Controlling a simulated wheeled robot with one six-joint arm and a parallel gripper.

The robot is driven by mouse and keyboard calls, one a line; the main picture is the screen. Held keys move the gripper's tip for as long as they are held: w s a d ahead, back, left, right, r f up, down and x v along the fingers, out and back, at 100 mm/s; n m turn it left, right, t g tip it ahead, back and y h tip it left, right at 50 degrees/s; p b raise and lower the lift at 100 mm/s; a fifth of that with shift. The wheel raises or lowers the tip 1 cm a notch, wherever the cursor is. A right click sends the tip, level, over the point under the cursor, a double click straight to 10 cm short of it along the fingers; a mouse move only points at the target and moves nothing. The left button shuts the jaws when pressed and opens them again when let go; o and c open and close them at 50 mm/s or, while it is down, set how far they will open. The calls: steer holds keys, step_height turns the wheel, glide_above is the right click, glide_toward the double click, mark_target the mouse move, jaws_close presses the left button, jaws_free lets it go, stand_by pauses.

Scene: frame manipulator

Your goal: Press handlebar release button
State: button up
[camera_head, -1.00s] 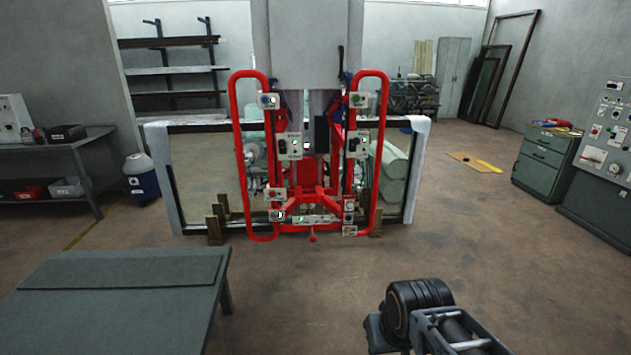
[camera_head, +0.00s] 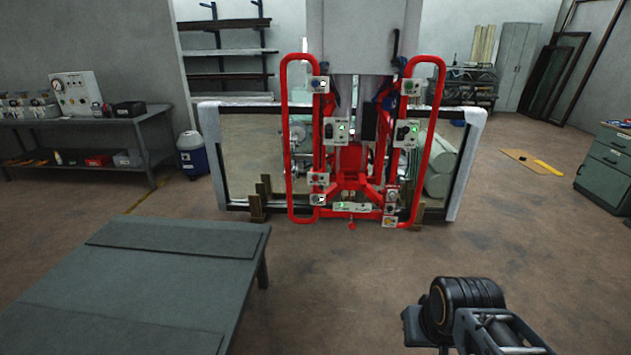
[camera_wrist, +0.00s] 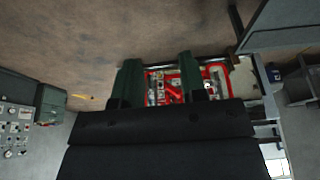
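The frame manipulator (camera_head: 352,185) stands ahead, slightly right of centre in the head view. It has a red left handlebar loop (camera_head: 288,140) and a red right handlebar loop (camera_head: 436,110). Small control boxes sit along the bars: an upper right box with a green button (camera_head: 411,87), an upper left box (camera_head: 319,85), and a lower left box with a red button (camera_head: 318,179). I cannot tell which is the release button. My gripper (camera_wrist: 158,65) has its two dark fingers apart and empty in the wrist view, well short of the red manipulator (camera_wrist: 180,88).
A grey table (camera_head: 140,290) fills the lower left. A workbench (camera_head: 90,130) and blue bin (camera_head: 193,155) stand farther left. A green cabinet (camera_head: 608,165) stands at the right. The floor (camera_head: 345,275) between the table and my arm is clear.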

jaws_close()
stand_by(1.5)
